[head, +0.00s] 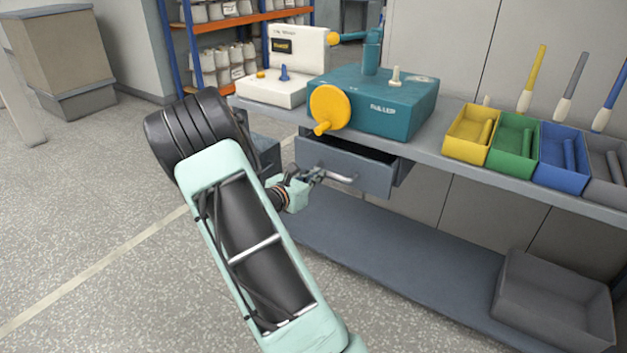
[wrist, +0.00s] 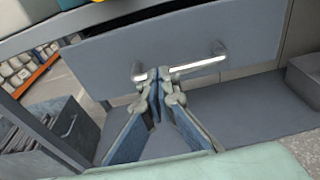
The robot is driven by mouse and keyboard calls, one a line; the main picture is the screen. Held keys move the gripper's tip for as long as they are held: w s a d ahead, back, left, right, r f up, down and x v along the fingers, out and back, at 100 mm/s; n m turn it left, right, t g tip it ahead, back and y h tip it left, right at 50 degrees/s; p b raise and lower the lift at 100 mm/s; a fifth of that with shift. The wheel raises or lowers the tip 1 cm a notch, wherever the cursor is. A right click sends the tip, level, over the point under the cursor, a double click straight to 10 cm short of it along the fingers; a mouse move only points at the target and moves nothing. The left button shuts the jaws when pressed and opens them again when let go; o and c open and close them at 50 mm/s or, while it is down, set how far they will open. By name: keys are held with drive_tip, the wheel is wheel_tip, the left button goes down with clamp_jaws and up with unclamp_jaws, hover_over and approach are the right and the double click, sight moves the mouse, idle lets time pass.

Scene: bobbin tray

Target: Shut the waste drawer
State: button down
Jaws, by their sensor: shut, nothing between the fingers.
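The grey drawer (head: 345,168) under the bench stands partly open, its dark inside showing above the front panel. Its front (wrist: 200,40) fills the upper part of the wrist view. A silver bar handle (head: 340,178) runs across the front; it also shows in the wrist view (wrist: 198,65). My gripper (head: 319,173) is at the left part of the handle, in front of the drawer. In the wrist view the fingertips (wrist: 157,74) are together with nothing between them, overlapping the bar. I cannot tell whether they touch the handle or the panel.
A second grey unit with a small handle (wrist: 70,126) is left of the drawer. A teal machine (head: 385,100) with a yellow handwheel (head: 329,108) stands above. Coloured bins line the bench to the right. A grey lower shelf (head: 400,255) holds a grey bin (head: 553,300).

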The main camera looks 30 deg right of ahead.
sight(331, 163)
drive_tip(key=x, duration=0.4)
drive_tip(key=r+x, duration=0.1)
drive_tip(key=x, duration=0.1)
drive_tip(key=shift+w+d+r+b, duration=0.1)
drive_tip(key=shift+d+b, duration=0.15)
drive_tip(key=shift+b, duration=0.05)
drive_tip(key=shift+w+d+r, duration=0.1)
drive_tip(key=shift+d+r, duration=0.05)
drive_tip(key=shift+r, duration=0.1)
